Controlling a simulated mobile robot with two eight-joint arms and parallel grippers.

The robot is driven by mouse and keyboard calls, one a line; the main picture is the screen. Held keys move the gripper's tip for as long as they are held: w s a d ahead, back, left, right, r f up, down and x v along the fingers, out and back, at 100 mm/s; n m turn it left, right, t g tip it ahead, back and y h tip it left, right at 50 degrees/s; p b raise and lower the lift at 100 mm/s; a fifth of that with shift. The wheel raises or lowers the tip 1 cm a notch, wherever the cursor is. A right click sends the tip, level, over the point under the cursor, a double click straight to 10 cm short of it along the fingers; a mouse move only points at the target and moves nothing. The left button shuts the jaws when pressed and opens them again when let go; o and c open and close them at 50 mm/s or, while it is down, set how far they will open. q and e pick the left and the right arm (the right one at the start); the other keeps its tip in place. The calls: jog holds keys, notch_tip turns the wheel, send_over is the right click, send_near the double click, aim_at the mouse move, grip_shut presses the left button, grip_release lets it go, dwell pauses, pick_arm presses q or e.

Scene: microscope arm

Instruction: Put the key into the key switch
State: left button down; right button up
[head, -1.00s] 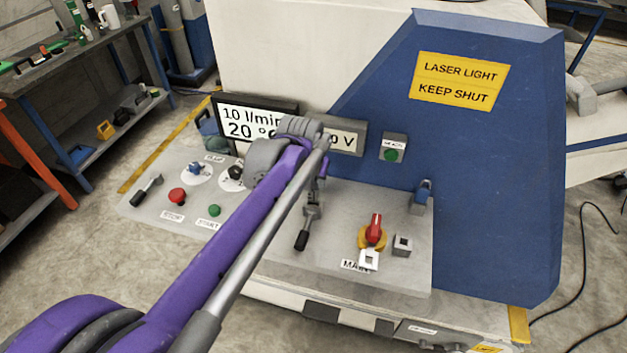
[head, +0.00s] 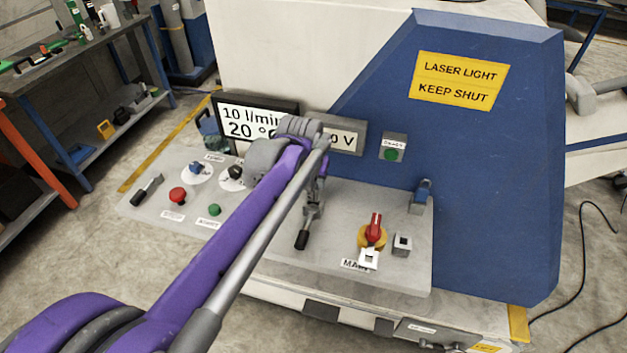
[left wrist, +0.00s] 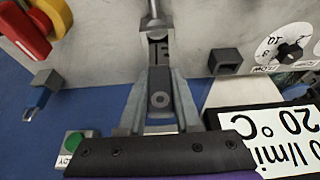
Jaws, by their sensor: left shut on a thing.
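My left gripper (head: 314,188) is over the middle of the grey panel in the head view, partly hidden by my purple arm. In the left wrist view its two grey fingers (left wrist: 160,78) are closed on a dark piece with a round hole (left wrist: 160,100), which looks like the key. Its far end is hard to make out against the metal lever mechanism (left wrist: 154,22) just beyond the fingertips. Which fitting is the key switch is unclear. A dark block with a square opening (left wrist: 225,62) stands beside the fingers, apart from them. My right gripper is out of view.
A black-handled lever (head: 302,240) is close to the gripper. Displays (head: 345,138) stand at the back.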

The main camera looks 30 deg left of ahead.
aim_at(313, 191)
pick_arm(q)
jog(key=shift+f, duration=0.15)
dwell(0.8)
jog(key=shift+f, duration=0.3)
jog(key=shift+f+b, duration=1.25)
jog(key=shift+f, duration=0.65)
jog(key=c, duration=0.5)
grip_release()
jog(key=shift+r, duration=0.1)
jog(key=v, duration=1)
jog(key=shift+s+r+p, duration=0.2)
jog(key=shift+r+p, duration=0.15)
jog(key=shift+p, duration=0.05)
jog(key=shift+d+f, duration=0.1)
